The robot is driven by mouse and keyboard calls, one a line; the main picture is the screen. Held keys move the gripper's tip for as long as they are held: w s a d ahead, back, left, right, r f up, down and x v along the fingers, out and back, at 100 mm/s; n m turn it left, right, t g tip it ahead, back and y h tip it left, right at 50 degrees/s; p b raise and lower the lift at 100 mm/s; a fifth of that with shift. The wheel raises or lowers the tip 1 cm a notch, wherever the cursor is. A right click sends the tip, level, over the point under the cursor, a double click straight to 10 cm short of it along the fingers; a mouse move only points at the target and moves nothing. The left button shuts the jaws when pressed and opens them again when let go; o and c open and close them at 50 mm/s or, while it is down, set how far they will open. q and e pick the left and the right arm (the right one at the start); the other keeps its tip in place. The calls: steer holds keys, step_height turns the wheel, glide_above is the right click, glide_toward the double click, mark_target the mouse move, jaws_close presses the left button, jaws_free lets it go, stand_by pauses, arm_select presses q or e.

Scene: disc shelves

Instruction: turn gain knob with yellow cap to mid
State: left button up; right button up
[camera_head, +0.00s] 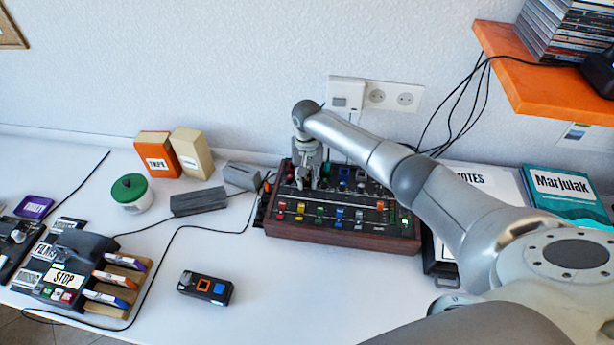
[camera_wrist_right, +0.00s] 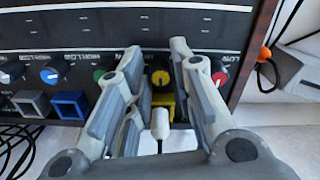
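The mixer box (camera_head: 345,236) is dark with wooden sides and stands against the back of the table. The knob with the yellow cap (camera_wrist_right: 161,78) shows in the right wrist view, between a green-capped knob (camera_wrist_right: 100,73) and a red-capped knob (camera_wrist_right: 220,79). My right gripper (camera_head: 308,180) points down over the upper left of the mixer and hides that knob in the head view. In the wrist view my right gripper (camera_wrist_right: 157,62) is open, one finger on each side of the yellow cap. I cannot tell whether they touch it. My left gripper is not in view.
Faders (camera_head: 320,214) line the mixer's front. A blue-capped knob (camera_wrist_right: 54,71) and a blue square button (camera_wrist_right: 70,105) lie left of the gripper in the wrist view. A small dark box (camera_head: 205,288) sits in front; cables cross the table. An orange shelf (camera_head: 530,85) overhangs at right.

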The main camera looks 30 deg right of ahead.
mark_target(307, 180)
steer(key=shift+o, duration=1.1)
steer(key=shift+r, duration=0.15)
step_height(307, 180, up, 12)
